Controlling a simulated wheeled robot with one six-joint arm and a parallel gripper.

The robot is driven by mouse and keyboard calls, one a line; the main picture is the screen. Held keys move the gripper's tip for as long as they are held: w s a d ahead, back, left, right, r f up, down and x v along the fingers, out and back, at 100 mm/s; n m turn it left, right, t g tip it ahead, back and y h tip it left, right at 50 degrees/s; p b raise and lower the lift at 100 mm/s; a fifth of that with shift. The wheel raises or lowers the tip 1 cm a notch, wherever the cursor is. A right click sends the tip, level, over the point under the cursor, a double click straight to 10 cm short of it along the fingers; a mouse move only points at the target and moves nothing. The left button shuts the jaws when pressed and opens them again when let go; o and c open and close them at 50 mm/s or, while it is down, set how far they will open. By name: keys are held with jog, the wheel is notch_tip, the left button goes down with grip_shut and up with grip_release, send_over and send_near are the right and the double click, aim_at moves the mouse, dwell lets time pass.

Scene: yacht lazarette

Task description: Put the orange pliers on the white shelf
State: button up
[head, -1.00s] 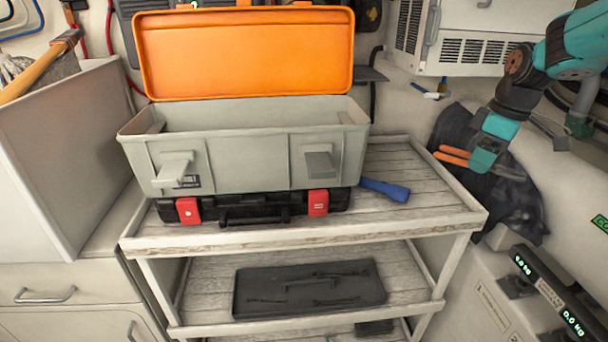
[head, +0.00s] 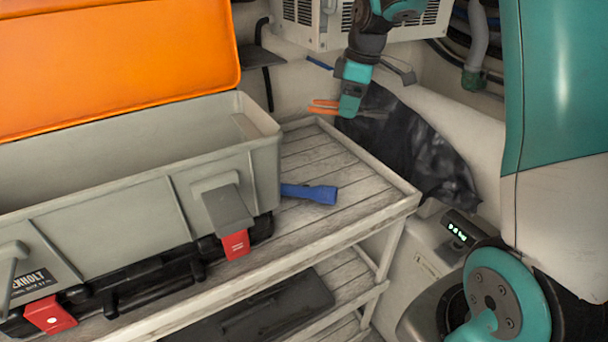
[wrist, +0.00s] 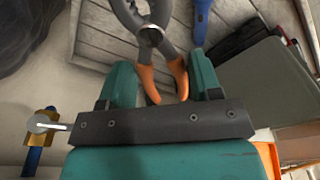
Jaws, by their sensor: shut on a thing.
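The orange pliers (head: 323,106) are in my gripper (head: 350,112), their orange handles sticking out to the left in the head view. In the wrist view, the pliers (wrist: 147,35) lie between the two teal fingers (wrist: 160,62), with the grey jaws at the top edge, partly cut off. My gripper is shut on them. The white shelf (head: 345,190) is a whitewashed slatted rack. My gripper appears near its far right corner, in front of a dark bag. In the wrist view, the slats (wrist: 100,45) show behind the pliers.
A grey toolbox (head: 120,190) with a raised orange lid (head: 120,50) fills the left of the top board. A blue flashlight (head: 310,193) lies beside it. The right part of the top is otherwise clear. The dark bag (head: 420,150) hangs beyond the rack.

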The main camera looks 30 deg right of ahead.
aim_at(341, 182)
notch_tip(341, 182, down, 20)
jog(key=shift+d+r+p, duration=0.1)
jog(key=shift+r+p, duration=0.05)
jog(key=shift+p, duration=1.1)
jog(key=o, duration=1)
jog(key=shift+o, duration=0.2)
notch_tip(341, 182, up, 11)
jog(key=s+d+b, duration=0.1)
jog(key=b, duration=0.1)
jog(key=s+a+r+y, duration=0.1)
jog(key=s+a+r, duration=0.3)
jog(key=a, duration=0.3)
jog(key=s+a+r, duration=0.3)
jog(key=a+r, duration=0.1)
jog(key=a, duration=0.3)
jog(key=s+a+r+m+y, duration=0.1)
jog(key=s+a, duration=0.4)
jog(key=s, duration=0.5)
jog(key=s+a+r+m+g, duration=0.1)
jog(key=s+a+r, duration=0.1)
jog(key=s+a, duration=0.4)
jog(key=s, duration=0.3)
jog(key=shift+s+a+r+y, duration=0.25)
jog(key=shift+s+r+y, duration=0.05)
jog(key=shift+s+y, duration=0.1)
